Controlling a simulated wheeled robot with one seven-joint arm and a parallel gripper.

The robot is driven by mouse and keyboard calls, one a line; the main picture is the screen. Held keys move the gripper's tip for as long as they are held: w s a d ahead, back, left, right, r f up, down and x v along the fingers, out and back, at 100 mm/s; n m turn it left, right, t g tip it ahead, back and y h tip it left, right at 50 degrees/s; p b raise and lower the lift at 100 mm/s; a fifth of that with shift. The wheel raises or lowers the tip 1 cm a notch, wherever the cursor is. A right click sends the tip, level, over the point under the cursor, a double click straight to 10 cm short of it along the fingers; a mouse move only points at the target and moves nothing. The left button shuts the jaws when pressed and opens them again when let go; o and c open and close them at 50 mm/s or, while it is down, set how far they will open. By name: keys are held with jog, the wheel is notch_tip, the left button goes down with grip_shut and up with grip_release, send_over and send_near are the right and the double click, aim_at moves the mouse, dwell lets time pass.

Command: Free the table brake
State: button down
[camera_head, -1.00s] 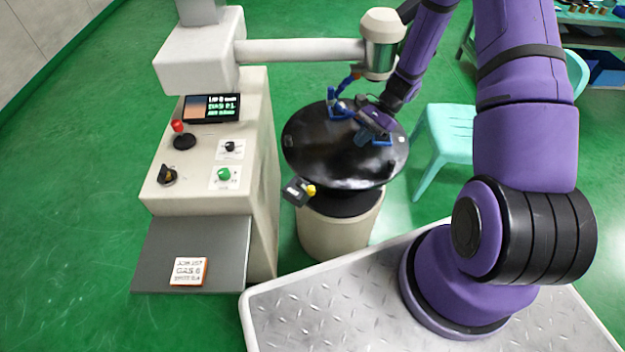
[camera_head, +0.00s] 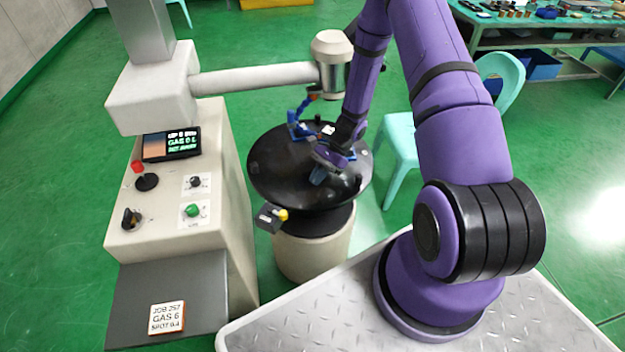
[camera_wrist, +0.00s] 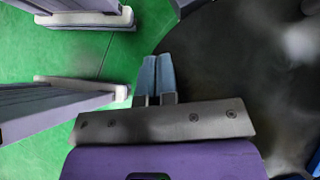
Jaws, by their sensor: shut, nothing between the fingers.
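The round black table (camera_head: 275,165) stands on a pale drum base. A small dark block with a yellow knob (camera_head: 283,215) sticks out at its front left rim; it may be the table brake, but no label on it can be read. My gripper (camera_head: 318,176) hangs over the right half of the table, to the right of and behind the yellow knob. Its blue fingers (camera_wrist: 157,75) are shut together with nothing between them in the wrist view. The wrist view shows the dark table top (camera_wrist: 235,60) beyond them, and no yellow knob.
The cream console (camera_head: 160,230) with red-topped lever, black knobs, green button and screen stands left. A pale horizontal arm with a cylindrical head (camera_head: 332,65) reaches over the table. Blue clamps (camera_head: 297,125) sit on the table. A mint chair (camera_head: 398,150) stands close right.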

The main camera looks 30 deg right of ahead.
aim_at(277, 211)
jog(key=x, duration=0.8)
jog(key=a, duration=0.3)
jog(key=shift+s+a+r, duration=0.15)
jog(key=shift+s+a, duration=0.15)
jog(key=shift+s, duration=0.05)
